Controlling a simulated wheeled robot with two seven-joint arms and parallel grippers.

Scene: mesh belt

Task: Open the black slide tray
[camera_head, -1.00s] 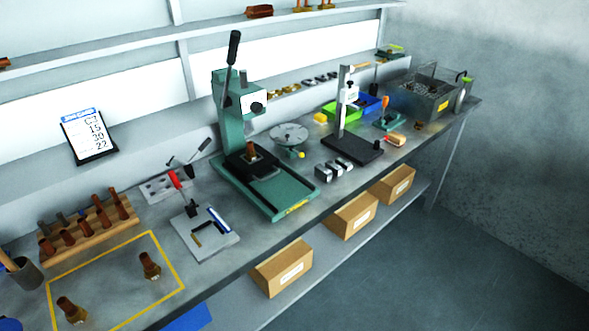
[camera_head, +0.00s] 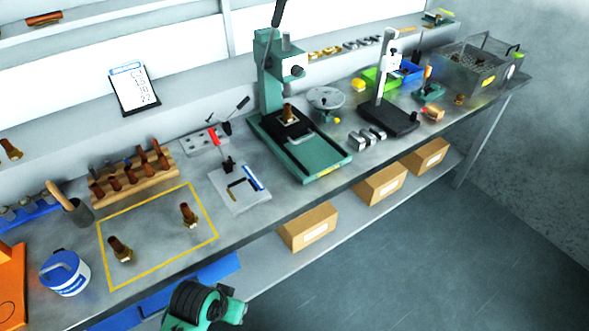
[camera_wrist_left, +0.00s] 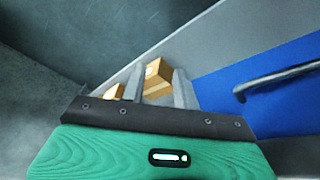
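The black slide tray (camera_head: 271,123) sits low in the green press (camera_head: 270,85), under its ram, near the back of the green base (camera_head: 325,165). A brown fitting (camera_head: 288,112) stands on it. The base's front part is bare of the tray. My left gripper shows in the left wrist view (camera_wrist_left: 158,76), with two grey fingers apart and nothing between them. It is away from the tray, near the bench's front side. In the head view only a green and black part of my arm shows at the bottom. My right gripper is not in view.
A blue drawer front with a dark handle (camera_wrist_left: 275,78) is at the right in the wrist view. Cardboard boxes (camera_head: 308,228) stand on the lower shelf. A small lever fixture (camera_head: 240,192) is left of the press. Two brass fittings stand inside a yellow outline (camera_head: 160,272).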

